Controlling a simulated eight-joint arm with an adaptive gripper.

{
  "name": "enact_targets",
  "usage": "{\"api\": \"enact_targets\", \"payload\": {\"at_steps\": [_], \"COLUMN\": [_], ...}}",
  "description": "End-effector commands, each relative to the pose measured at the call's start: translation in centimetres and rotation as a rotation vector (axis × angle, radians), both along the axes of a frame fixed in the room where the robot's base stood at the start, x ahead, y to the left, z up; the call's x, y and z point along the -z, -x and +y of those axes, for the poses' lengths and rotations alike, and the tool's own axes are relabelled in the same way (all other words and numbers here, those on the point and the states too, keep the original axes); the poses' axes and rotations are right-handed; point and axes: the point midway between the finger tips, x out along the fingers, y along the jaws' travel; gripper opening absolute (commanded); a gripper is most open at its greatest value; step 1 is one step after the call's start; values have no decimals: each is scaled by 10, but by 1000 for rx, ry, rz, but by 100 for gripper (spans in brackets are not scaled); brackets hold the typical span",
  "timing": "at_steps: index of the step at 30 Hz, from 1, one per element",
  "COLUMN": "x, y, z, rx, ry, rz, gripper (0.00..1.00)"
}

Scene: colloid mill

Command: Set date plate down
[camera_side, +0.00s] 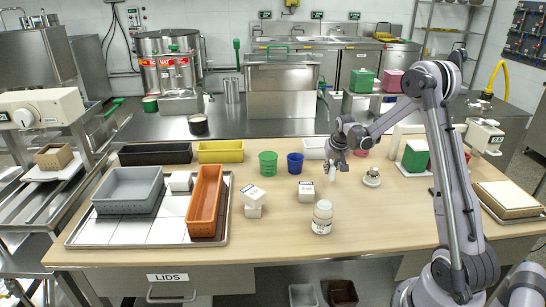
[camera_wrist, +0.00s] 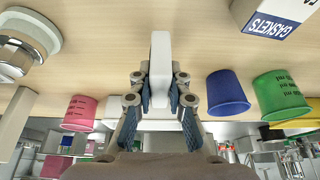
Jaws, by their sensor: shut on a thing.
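My gripper (camera_side: 338,165) is above the wooden table (camera_side: 275,240), right of its middle. In the wrist view my gripper (camera_wrist: 160,95) has its two blue-padded fingers closed on a slim white piece, which I take as the date plate (camera_wrist: 160,55). The plate sticks out beyond the fingertips toward the table. In the side view the plate (camera_side: 332,174) is a small pale shape under the fingers. I cannot tell whether its lower end touches the table.
A blue cup (camera_side: 295,163) and a green cup (camera_side: 268,163) stand left of my gripper. A gaskets box (camera_side: 306,191) and a white jar (camera_side: 322,217) are nearer the front. A metal knob-like part (camera_side: 371,177) is at right. A tray (camera_side: 100,232) holds bins at left.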

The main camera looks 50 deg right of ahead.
Motion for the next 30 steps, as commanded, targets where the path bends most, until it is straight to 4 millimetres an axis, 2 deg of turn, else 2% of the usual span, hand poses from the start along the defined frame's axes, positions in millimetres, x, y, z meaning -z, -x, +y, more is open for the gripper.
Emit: {"api": "enact_targets", "payload": {"at_steps": [2,6,12,20,23,25,29,30], "x": [-16,-34,-59,-77,-80,-82,-84,-84], "y": [5,37,75,103,99,87,46,30], "z": [-2,-14,-29,-39,-37,-32,-11,-2], "rx": [4,7,5,1,-19,-51,-155,-194], "ry": [0,0,0,0,0,-1,-2,-1], "rz": [1,0,0,0,1,0,1,2], "gripper": [0,0,0,0,0,0,0,0]}}
